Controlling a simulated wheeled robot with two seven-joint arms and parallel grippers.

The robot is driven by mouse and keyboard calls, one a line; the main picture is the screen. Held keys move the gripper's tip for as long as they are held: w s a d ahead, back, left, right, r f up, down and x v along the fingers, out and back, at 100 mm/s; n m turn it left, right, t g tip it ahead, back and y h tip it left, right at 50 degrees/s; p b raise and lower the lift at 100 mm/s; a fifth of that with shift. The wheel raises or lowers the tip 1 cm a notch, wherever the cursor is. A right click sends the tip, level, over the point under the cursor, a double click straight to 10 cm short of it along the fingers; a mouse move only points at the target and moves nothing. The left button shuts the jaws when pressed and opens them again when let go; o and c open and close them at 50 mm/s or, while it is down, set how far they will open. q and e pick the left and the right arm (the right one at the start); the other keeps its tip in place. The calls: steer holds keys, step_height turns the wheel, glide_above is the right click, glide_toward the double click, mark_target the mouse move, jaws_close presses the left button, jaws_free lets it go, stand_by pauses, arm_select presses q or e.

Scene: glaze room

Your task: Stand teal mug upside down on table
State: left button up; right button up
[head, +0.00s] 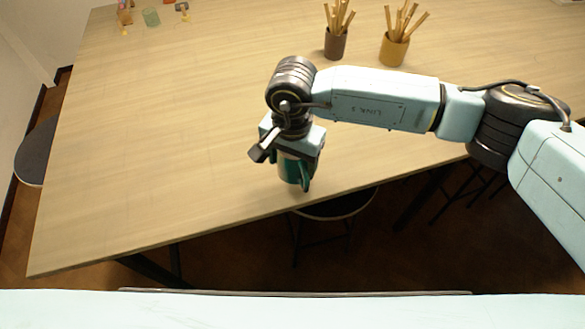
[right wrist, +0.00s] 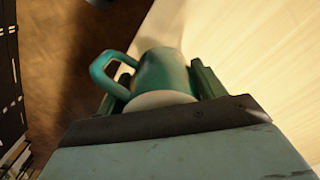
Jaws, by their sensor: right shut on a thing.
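The teal mug (head: 288,170) is between the fingers of my right gripper (head: 291,178), by the front edge of the table (head: 150,130). My right gripper points down and is shut on the mug. In the right wrist view the mug (right wrist: 165,72) sits between the two green fingers, with its handle out to the left. A pale round end of the mug faces my palm; I cannot tell for sure whether it is the base or the mouth. Whether the mug touches the tabletop is unclear. My left gripper is not in view.
A brown cup (head: 335,45) and a yellow-brown cup (head: 393,50), both holding wooden sticks, stand at the back. The table's left and middle are clear. A stool (head: 335,207) is below the front edge.

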steer(key=shift+s+f, duration=0.1)
steer(key=shift+f, duration=0.7)
step_height(320, 180, down, 4)
steer(key=shift+r+p, duration=0.1)
steer(key=shift+p, duration=0.2)
steer(key=shift+f, duration=0.2)
steer(key=o, duration=1.2)
steer(key=shift+c, duration=0.2)
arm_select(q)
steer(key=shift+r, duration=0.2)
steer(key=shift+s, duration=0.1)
arm_select(e)
steer(key=shift+r, duration=0.1)
